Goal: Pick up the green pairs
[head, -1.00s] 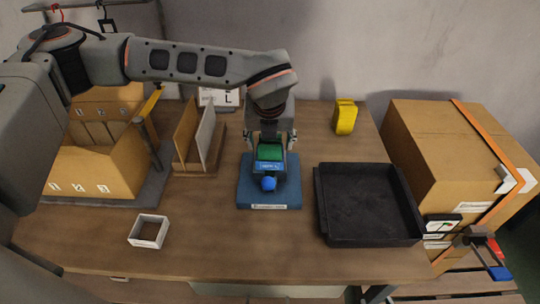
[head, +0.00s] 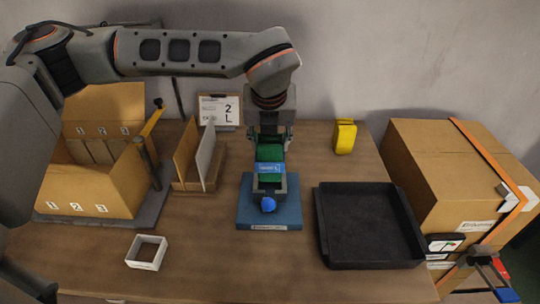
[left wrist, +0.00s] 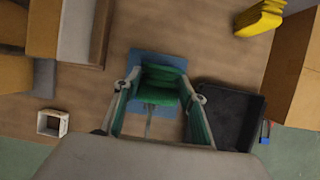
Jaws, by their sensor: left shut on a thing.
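A green sock pair (head: 270,180) with a blue band (head: 270,167) is held in my left gripper (head: 270,145), above the blue mat (head: 245,212). My left gripper is shut on the pair, and the fingers stand on both sides of it. The left wrist view also shows the green pair (left wrist: 160,85) between the fingers, with the mat (left wrist: 145,57) behind it. A grey holder with a blue knob (head: 268,205) is at the front of the mat, partly hidden by the pair.
A black tray (head: 318,225) is right of the mat. A cardboard box (head: 105,185) with numbered slots and an upright divider rack (head: 200,155) stand left. A white square frame (head: 147,252), a yellow object (head: 344,137) and a size card (head: 220,110) are around. A strapped carton (head: 430,165) stands at right.

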